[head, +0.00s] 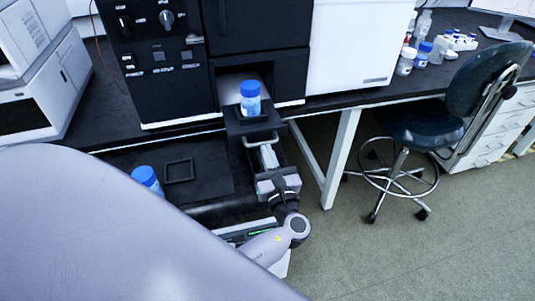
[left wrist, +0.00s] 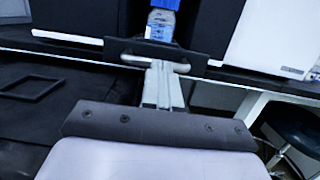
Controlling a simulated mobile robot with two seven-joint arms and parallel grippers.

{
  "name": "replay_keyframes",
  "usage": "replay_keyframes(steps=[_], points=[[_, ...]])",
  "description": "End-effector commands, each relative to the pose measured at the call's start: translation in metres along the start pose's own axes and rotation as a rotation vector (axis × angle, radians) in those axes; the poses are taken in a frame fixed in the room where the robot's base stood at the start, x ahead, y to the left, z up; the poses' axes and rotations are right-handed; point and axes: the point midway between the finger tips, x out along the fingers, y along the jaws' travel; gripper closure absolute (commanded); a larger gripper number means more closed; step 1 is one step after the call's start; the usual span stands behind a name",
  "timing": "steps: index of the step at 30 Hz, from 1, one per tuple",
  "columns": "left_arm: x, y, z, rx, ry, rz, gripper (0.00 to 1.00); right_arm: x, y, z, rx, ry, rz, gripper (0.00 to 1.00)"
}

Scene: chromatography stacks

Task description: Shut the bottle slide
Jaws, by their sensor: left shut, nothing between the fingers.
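The bottle slide (head: 252,124) is a dark tray pulled out of an opening in the black instrument, with a pale bar handle (head: 262,139) on its front. A clear bottle with a blue cap (head: 250,98) stands upright on it. The left wrist view shows the slide's front plate (left wrist: 118,48) and the bottle (left wrist: 161,22) behind it. My left gripper (head: 267,152) is shut and empty, its fingertips at the handle; in the left wrist view the fingers (left wrist: 162,80) reach up to the bar. I cannot tell whether they touch it. My right gripper is not in view.
A second blue-capped bottle (head: 147,178) and a square black frame (head: 179,171) are on the dark surface at lower left, the bottle partly hidden by my arm. A stool (head: 415,125) stands to the right. Several bottles stand on the back bench.

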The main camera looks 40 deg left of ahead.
Motion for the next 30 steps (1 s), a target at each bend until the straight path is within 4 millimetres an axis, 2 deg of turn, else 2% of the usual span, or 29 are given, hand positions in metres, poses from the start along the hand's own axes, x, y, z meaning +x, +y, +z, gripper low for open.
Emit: replay_keyframes(steps=[5, 12, 30], points=[[0.005, 0.0, -0.001, 0.0, -0.001, 0.001, 1.0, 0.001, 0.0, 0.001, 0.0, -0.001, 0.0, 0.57], [0.037, -0.001, -0.007, 0.0, -0.003, 0.001, 1.0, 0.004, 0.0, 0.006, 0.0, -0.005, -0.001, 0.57], [0.041, 0.001, -0.009, 0.0, -0.001, 0.0, 1.0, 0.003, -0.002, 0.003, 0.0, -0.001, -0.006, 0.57]])
